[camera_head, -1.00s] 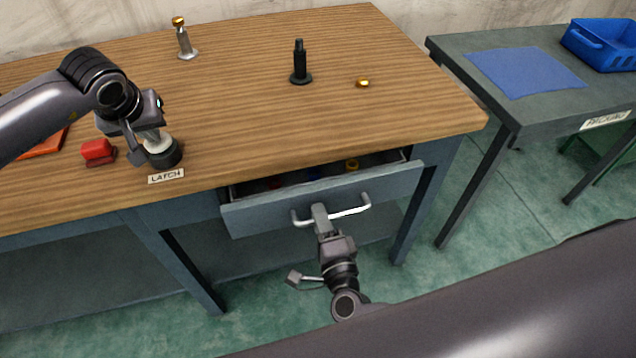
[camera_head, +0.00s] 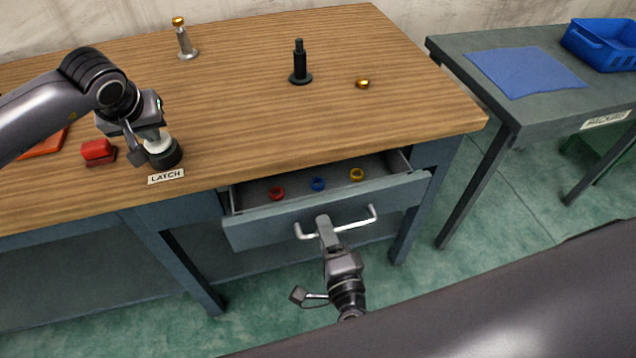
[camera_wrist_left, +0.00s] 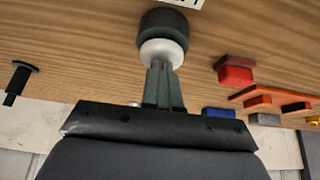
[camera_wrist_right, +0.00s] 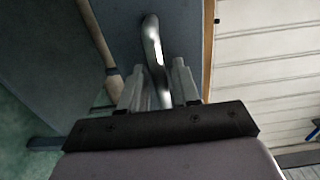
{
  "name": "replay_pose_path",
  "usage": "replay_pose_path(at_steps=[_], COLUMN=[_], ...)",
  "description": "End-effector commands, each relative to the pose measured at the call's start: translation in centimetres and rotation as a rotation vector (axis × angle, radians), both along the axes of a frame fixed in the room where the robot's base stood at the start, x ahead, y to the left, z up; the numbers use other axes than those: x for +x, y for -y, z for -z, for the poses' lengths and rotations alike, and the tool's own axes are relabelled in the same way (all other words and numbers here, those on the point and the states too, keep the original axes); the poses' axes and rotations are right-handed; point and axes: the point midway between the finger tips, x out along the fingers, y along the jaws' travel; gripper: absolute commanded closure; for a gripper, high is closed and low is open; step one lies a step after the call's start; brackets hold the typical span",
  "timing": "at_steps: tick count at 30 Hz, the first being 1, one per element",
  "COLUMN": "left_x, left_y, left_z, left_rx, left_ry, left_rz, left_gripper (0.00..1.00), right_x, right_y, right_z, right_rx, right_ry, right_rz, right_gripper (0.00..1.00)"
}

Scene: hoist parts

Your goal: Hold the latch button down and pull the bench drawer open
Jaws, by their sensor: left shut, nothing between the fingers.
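The latch button has a white cap (camera_head: 158,143) on a round black base, beside the LATCH label (camera_head: 166,176) at the bench's front edge. My left gripper (camera_head: 152,134) points down with its fingers closed and empty. In the left wrist view its fingertips (camera_wrist_left: 161,66) rest against the white cap (camera_wrist_left: 165,52). The bench drawer (camera_head: 270,231) stands partly open. My right gripper (camera_head: 324,222) is on the silver handle (camera_head: 356,222). In the right wrist view its fingers lie on both sides of the handle bar (camera_wrist_right: 152,40).
Inside the drawer lie a red ring (camera_head: 277,193), a blue ring (camera_head: 318,184) and a yellow ring (camera_head: 357,175). A red block (camera_head: 98,151) sits left of the latch. A black post (camera_head: 300,65) stands further back. A side table (camera_head: 530,118) is at right.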

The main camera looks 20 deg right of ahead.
Motion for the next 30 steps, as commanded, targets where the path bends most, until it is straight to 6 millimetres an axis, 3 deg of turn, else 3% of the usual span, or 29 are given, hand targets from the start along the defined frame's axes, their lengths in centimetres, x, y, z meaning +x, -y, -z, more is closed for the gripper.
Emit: replay_pose_path(at_steps=[11,30], left_x=[-0.2,-0.2], left_y=[-0.1,-0.1], left_z=[0.4,0.4], left_rx=[0.003,0.003], left_ry=[-0.009,-0.008], left_rz=[-0.001,-0.001], left_gripper=[1.0,1.0], right_x=[-0.2,-5.2], right_y=[0.0,0.0], right_z=[0.0,0.0], right_rx=[0.001,0.001], right_ry=[0.0,0.0], right_rz=[0.0,0.0], right_gripper=[0.53,0.53])
